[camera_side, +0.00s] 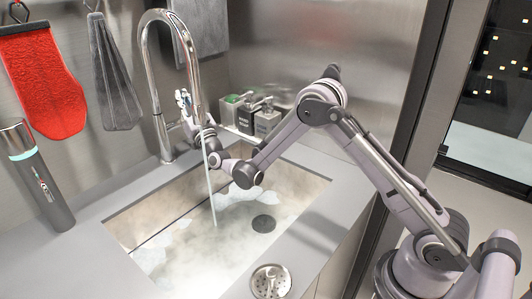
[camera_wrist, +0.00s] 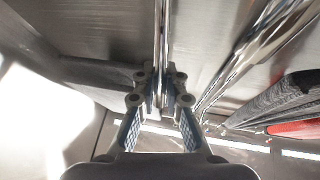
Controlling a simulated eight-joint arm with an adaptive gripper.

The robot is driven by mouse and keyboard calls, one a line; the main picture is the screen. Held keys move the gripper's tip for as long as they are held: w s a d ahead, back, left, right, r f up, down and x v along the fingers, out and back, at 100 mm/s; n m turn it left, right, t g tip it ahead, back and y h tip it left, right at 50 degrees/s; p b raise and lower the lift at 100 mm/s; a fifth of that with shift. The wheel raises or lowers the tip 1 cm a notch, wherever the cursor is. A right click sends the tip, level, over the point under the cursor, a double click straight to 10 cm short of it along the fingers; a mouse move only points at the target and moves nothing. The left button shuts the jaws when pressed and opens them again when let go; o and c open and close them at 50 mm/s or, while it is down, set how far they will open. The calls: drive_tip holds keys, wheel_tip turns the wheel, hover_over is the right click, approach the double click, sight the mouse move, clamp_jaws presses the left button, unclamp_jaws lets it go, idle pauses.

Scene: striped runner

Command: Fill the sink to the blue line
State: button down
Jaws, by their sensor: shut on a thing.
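The sink (camera_side: 300,182) is set into the grey counter. A thin stream of water (camera_side: 209,190) falls from the tall chrome faucet (camera_side: 158,95) into it. Pale foam patches and a dark round drain (camera_side: 264,223) show in the basin. A thin dark line (camera_side: 160,233) runs along the basin's left side; I cannot tell whether it is blue. My gripper (camera_side: 184,100) is beside the faucet. In the wrist view my gripper (camera_wrist: 160,98) is shut on a thin chrome rod (camera_wrist: 162,45), apparently the faucet lever. The exact water level is unclear.
A dark flask (camera_side: 40,180) stands on the left counter. A metal strainer (camera_side: 271,281) lies on the front counter.

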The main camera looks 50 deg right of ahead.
drive_tip(key=shift+w+d+g, duration=0.1)
drive_tip(key=shift+w+g, duration=0.1)
drive_tip(key=shift+g, duration=0.1)
drive_tip(key=shift+w+r+g+y, duration=0.15)
drive_tip(key=shift+w+g+y, duration=0.25)
drive_tip(key=shift+w, duration=0.05)
idle(0.4)
drive_tip(key=c, duration=0.9)
unclamp_jaws()
drive_tip(key=shift+s, duration=0.1)
drive_tip(key=shift+n, duration=0.3)
drive_tip(key=shift+v, duration=3.95)
